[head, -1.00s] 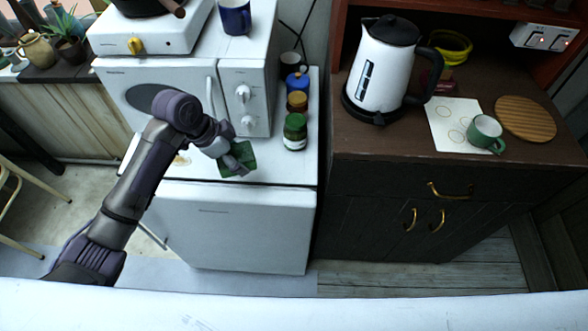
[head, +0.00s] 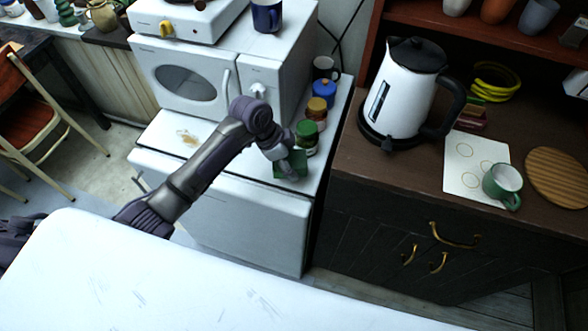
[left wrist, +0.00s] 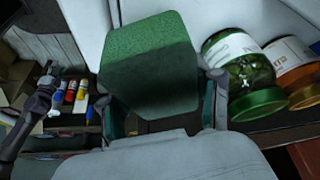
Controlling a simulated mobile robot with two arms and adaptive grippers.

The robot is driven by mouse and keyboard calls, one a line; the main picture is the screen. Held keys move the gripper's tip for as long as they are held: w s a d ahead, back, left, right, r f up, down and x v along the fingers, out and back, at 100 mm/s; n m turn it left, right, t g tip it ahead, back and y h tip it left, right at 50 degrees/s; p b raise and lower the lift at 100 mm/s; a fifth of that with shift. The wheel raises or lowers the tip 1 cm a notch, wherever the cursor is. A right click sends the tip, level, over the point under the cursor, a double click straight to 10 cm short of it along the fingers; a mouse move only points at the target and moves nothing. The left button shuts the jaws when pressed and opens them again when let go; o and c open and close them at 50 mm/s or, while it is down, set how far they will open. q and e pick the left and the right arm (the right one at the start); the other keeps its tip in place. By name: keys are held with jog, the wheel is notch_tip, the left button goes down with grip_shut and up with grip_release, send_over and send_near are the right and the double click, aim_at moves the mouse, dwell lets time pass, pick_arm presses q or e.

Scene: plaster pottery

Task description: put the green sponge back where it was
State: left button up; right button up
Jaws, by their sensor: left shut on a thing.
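My left gripper (head: 283,160) is shut on the green sponge (head: 294,167). The sponge is at the front right part of the white appliance top (head: 215,150), just in front of the green-lidded jar (head: 307,139). I cannot tell whether it touches the top. In the left wrist view the sponge (left wrist: 150,60) is a green block between the two fingers of the gripper (left wrist: 163,112), with the jar (left wrist: 240,75) close to its right. My right gripper is not clearly seen.
A brown-lidded jar (head: 317,113), a blue-lidded jar (head: 325,92) and a dark mug (head: 325,68) stand in a row behind. A white microwave (head: 195,80) is behind the arm. A brown stain (head: 188,137) marks the left part of the top. A kettle (head: 400,95) stands on the dark cabinet.

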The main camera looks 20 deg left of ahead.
pick_arm(q)
jog(key=shift+d+f, duration=0.1)
jog(key=shift+f, duration=0.8)
jog(key=shift+a+p+x, duration=0.2)
jog(key=shift+p+x, duration=0.1)
jog(key=shift+x, duration=0.8)
jog(key=shift+s+a+f, duration=0.1)
jog(key=shift+a+f, duration=0.05)
jog(key=shift+f, duration=0.15)
pick_arm(e)
jog(key=shift+s+d+r, duration=0.15)
jog(key=shift+d+r, duration=0.1)
jog(key=shift+d, duration=0.05)
pick_arm(q)
jog(key=o, duration=0.8)
jog(key=shift+o, duration=0.2)
jog(key=shift+r, duration=0.2)
jog(key=b+v, duration=0.2)
jog(key=v, duration=0.8)
jog(key=shift+a+r, duration=0.15)
jog(key=shift+s+a+r, duration=0.1)
jog(key=shift+a+r, duration=0.1)
jog(key=shift+r, duration=0.5)
pick_arm(e)
jog(key=shift+a+f, duration=0.2)
jog(key=shift+f, duration=0.9)
